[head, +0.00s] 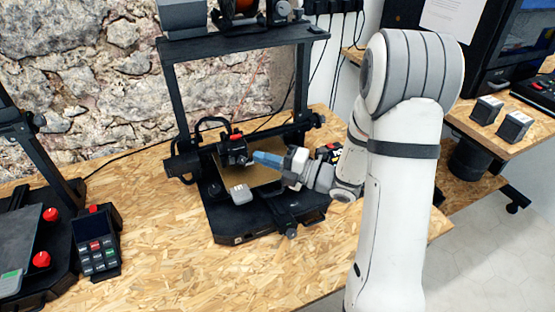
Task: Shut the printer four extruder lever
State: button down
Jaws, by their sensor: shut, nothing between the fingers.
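A black open-frame printer (222,222) stands in the middle of the wooden bench. I cannot read a number on it. Its print head (233,152) hangs on the crossbar, with a small red part (236,137) on top that may be the extruder lever. Whether that part is up or down is too small to tell. My gripper (257,158) has blue fingers, which are shut and empty. It reaches in from the right over the bed, its tips close to the right side of the print head. I cannot tell whether they touch it.
A small grey block (241,194) is at the bed's front. A keypad box (97,245) and a second printer (35,240) stand at the left. Two dark boxes (514,127) sit on the right bench. The front of the wooden bench (175,265) is clear.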

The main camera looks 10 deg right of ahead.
aim_at(235, 138)
jog(key=w+a+p, duration=0.1)
jog(key=w+a, duration=0.3)
jog(key=w, duration=0.1)
jog(key=shift+w+r+p, duration=0.3)
jog(key=shift+r+p, duration=0.05)
jog(key=shift+a, duration=0.1)
